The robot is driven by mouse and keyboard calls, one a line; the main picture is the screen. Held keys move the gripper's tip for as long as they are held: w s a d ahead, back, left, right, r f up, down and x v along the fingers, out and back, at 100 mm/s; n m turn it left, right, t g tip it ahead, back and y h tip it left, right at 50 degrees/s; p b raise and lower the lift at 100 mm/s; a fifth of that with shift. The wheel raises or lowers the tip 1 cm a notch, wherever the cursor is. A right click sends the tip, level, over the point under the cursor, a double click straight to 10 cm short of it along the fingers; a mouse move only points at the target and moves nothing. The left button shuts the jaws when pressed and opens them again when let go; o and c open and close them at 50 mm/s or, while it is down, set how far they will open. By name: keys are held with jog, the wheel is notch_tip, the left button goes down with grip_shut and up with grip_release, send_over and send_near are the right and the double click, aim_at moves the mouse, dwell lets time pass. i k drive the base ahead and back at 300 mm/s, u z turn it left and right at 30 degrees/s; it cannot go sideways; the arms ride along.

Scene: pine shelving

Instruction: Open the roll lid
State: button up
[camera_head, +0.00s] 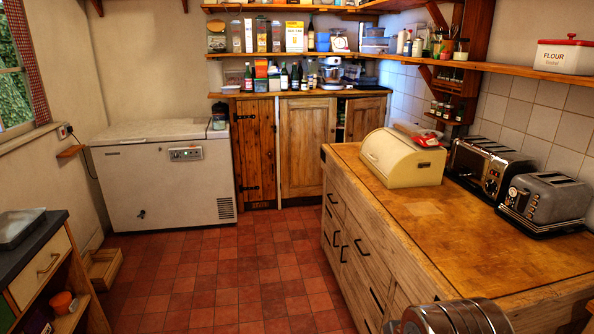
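A cream bread bin (425,172) with a rounded roll lid (391,156) stands on the wooden worktop. The lid's curved front faces left and looks shut, with a small handle (372,157) on it. A red and white packet (425,138) lies on top of the bin. I see no gripper fingers in this view.
Two toasters, one dark (485,166) and one grey (547,200), stand right of the bin by the tiled wall. The worktop (455,235) in front of the bin is clear. Drawers (350,242) with dark handles face left. The red tiled floor (220,270) is open. A ribbed metallic object (455,318) shows at the bottom edge.

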aim_at(382, 150)
jog(key=u, duration=0.15)
jog(key=i, duration=2.1)
jog(key=u, duration=0.25)
jog(key=i, duration=1.45)
jog(key=u, duration=0.1)
